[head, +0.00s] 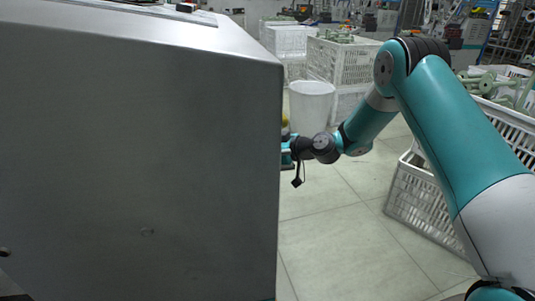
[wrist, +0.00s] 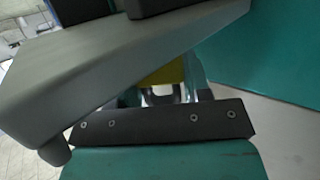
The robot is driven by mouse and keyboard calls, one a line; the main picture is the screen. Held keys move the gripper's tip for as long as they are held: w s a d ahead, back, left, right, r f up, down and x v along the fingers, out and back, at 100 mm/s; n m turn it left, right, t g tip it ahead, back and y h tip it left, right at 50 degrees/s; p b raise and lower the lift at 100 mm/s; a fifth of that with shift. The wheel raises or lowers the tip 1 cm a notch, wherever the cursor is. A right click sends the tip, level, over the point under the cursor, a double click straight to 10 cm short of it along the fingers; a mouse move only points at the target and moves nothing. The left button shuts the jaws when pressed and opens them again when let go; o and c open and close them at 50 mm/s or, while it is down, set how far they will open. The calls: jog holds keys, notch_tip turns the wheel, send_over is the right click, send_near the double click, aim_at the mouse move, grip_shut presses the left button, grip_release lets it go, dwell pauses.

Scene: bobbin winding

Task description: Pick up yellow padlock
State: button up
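In the wrist view, a yellow patch (wrist: 165,75), likely the yellow padlock, shows in a narrow gap below a grey slanted part and above a dark plate with screws. Pale, shiny parts lie beside and below it; most of it is hidden. In the head view, a small yellow spot (head: 285,120) shows at the edge of the grey cabinet; I cannot tell whether it is the same thing. My gripper (head: 287,153) is just below that spot, largely hidden behind the cabinet edge. Its fingertips are not clear, so I cannot tell whether it is open or touching the padlock.
The large grey cabinet (head: 140,160) fills the left of the head view, close to my gripper. A white bin (head: 312,105) stands behind my wrist. White crates (head: 345,62) stand at the back and another (head: 425,195) at the right. The tiled floor (head: 335,220) between is clear.

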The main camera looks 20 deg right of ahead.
jog(key=shift+c, duration=0.9)
